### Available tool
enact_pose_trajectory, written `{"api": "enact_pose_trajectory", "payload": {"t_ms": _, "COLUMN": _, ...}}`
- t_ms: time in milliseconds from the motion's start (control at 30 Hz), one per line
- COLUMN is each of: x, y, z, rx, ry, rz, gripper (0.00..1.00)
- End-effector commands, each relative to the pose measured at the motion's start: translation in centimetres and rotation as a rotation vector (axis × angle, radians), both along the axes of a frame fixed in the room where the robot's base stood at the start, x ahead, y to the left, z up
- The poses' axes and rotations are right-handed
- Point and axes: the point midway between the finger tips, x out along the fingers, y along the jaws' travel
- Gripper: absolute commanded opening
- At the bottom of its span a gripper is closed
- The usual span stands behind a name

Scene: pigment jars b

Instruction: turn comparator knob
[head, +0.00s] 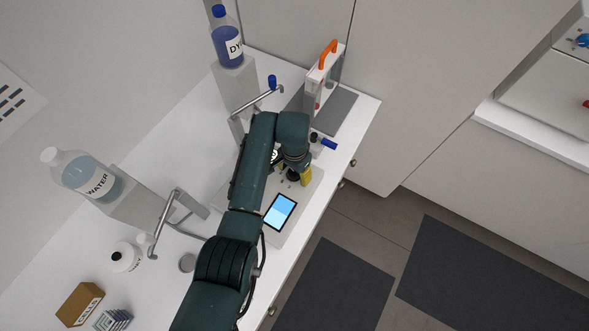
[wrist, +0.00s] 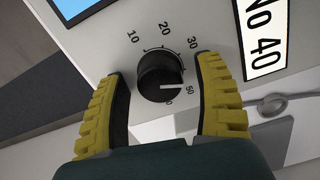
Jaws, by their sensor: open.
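The black comparator knob (wrist: 160,76) is in the middle of the wrist view, on the pale panel of the comparator (wrist: 105,55). Printed numbers 10, 20, 30 and 50 surround it, with another partly hidden. Its white pointer line points right, close to the 50. My gripper (wrist: 162,68) is open, with one yellow ribbed finger on each side of the knob. A gap shows between the knob and each finger. In the head view my gripper (head: 299,178) is over the comparator, beyond its lit blue screen (head: 280,211).
A "No 40" label (wrist: 264,38) and a grey cable (wrist: 275,103) lie right of the knob. On the white counter stand a DYE bottle (head: 227,48) and WATER bottle (head: 88,177) on grey stands, and an orange-handled device (head: 328,72).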

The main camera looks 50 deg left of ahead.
Motion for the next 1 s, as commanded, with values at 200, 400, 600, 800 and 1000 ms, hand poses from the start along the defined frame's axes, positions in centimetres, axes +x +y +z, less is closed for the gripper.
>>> {"api": "enact_pose_trajectory", "payload": {"t_ms": 200, "x": 0.01, "y": 0.00, "z": 0.05, "rx": 0.000, "ry": 0.000, "rz": 0.000, "gripper": 0.54}}
{"api": "enact_pose_trajectory", "payload": {"t_ms": 400, "x": 0.00, "y": 0.00, "z": 0.06, "rx": 0.000, "ry": 0.000, "rz": 0.000, "gripper": 0.16}}
{"api": "enact_pose_trajectory", "payload": {"t_ms": 600, "x": 0.00, "y": -0.01, "z": 0.05, "rx": 0.000, "ry": 0.000, "rz": 0.000, "gripper": 0.04}}
{"api": "enact_pose_trajectory", "payload": {"t_ms": 800, "x": 0.01, "y": 0.00, "z": 0.07, "rx": 0.000, "ry": 0.000, "rz": 0.012, "gripper": 0.03}}
{"api": "enact_pose_trajectory", "payload": {"t_ms": 1000, "x": 0.03, "y": 0.02, "z": 0.13, "rx": 0.000, "ry": 0.000, "rz": 0.075, "gripper": 0.03}}
